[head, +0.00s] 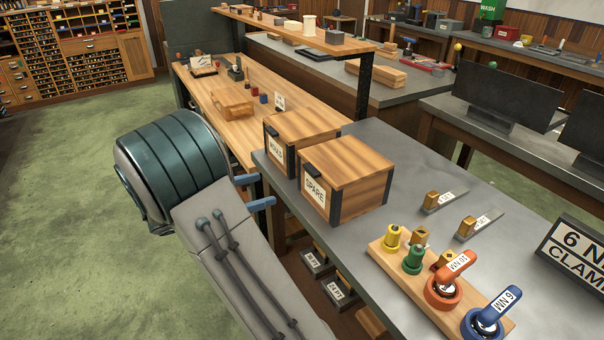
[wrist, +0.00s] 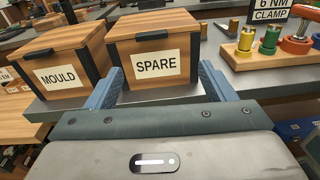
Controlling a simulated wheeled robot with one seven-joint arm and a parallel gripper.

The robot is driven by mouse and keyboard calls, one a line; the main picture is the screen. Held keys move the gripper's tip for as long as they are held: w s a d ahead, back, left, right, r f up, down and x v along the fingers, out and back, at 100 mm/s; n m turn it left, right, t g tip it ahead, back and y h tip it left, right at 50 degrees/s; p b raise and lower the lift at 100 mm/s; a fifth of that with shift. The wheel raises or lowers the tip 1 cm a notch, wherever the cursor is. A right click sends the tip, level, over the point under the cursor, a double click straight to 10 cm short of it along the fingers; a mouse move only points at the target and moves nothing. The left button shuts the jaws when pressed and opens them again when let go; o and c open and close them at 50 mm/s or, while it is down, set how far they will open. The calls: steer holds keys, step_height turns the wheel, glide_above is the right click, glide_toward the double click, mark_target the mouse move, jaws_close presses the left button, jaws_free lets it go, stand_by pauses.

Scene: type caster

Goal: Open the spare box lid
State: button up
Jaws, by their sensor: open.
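The spare box (head: 346,181) is a wooden box with dark corner trim and a white SPARE label, standing on the grey bench. Its lid (head: 345,157) is shut, with a dark handle at the upper front edge. In the wrist view the spare box (wrist: 155,85) faces me, its lid handle (wrist: 152,35) above the label. My gripper (wrist: 160,88) is open and empty, its two blue fingers apart in front of the box and below the handle. In the head view the fingers (head: 254,192) show left of the box, short of it.
The mould box (head: 300,133) stands close beside the spare box; it also shows in the wrist view (wrist: 62,62). A wooden rack (head: 400,265) with coloured knobs and tools stands to the right. The grey bench (head: 375,140) is clear behind the boxes.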

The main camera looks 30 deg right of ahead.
mark_target(308, 170)
steer(key=shift+n+t+h, duration=0.3)
steer(key=shift+n, duration=0.1)
steer(key=d+p, duration=0.1)
steer(key=d, duration=1.2)
steer(key=shift+w+d+f, duration=0.1)
steer(key=shift+w+d, duration=0.05)
steer(key=shift+d, duration=0.1)
